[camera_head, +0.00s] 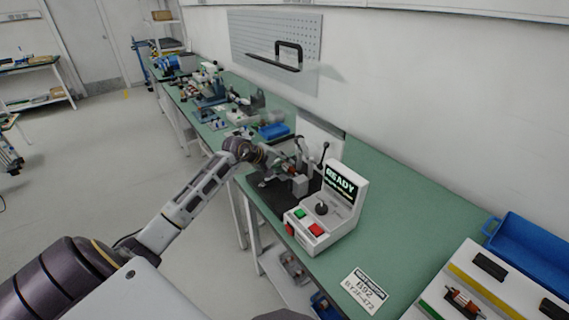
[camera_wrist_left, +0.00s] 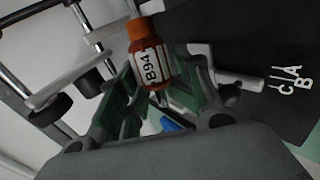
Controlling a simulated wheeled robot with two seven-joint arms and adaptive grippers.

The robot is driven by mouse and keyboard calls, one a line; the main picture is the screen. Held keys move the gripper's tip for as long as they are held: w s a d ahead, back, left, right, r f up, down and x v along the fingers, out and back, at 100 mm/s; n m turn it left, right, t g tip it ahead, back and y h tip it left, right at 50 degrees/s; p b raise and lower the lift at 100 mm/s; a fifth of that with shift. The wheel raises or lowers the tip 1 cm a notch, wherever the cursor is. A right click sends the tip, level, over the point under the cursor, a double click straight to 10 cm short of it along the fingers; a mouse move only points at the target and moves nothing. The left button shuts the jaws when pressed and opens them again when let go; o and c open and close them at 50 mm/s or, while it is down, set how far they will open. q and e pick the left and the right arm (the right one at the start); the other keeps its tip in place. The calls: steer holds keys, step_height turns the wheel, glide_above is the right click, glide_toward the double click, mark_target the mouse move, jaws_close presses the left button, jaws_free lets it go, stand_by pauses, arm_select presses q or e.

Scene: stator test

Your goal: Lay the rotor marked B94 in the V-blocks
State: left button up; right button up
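The rotor marked B94 (camera_wrist_left: 152,66), orange-red with a white label and a pale shaft end, sits between the fingers of my left gripper (camera_wrist_left: 155,80) in the left wrist view. The fingers appear closed on its sides. In the head view my left gripper (camera_head: 288,160) is at the test fixture, behind the READY console. A grey block of the fixture (camera_head: 300,186) shows just below it. The V-blocks are not clearly distinguishable, and I cannot tell whether the rotor touches them. My right gripper is not in view.
A card marked B92 (camera_head: 363,291) lies on the green bench (camera_head: 400,215). A white tray (camera_head: 500,290) with a rotor and a blue bin (camera_head: 530,250) are at right.

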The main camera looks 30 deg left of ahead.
mark_target(280, 178)
arm_select(q)
steer(key=shift+o, duration=0.8)
steer(key=shift+g, duration=0.7)
steer(key=f, duration=0.2)
steer(key=s+f, duration=0.1)
steer(key=f, duration=0.1)
steer(key=s+f, duration=0.1)
steer(key=shift+a+f, duration=0.15)
steer(key=shift+f, duration=0.25)
steer(key=shift+o, duration=0.2)
steer(key=shift+s+a, duration=0.1)
steer(key=shift+a, duration=0.05)
steer(key=shift+o, duration=0.6)
steer(key=shift+s+r, duration=0.1)
steer(key=shift+s, duration=0.05)
steer(key=shift+w+a+f, duration=0.2)
steer(key=shift+w+a, duration=0.05)
steer(key=shift+a, duration=0.1)
steer(key=shift+s+a+r, duration=0.1)
steer(key=shift+a+r, duration=0.1)
steer(key=shift+r, duration=0.3)
steer(key=v, duration=0.2)
steer(key=shift+a+r, duration=0.1)
steer(key=shift+r, duration=0.2)
steer(key=shift+v, duration=2.35)
steer(key=shift+s+d, duration=0.2)
steer(key=shift+d, duration=0.05)
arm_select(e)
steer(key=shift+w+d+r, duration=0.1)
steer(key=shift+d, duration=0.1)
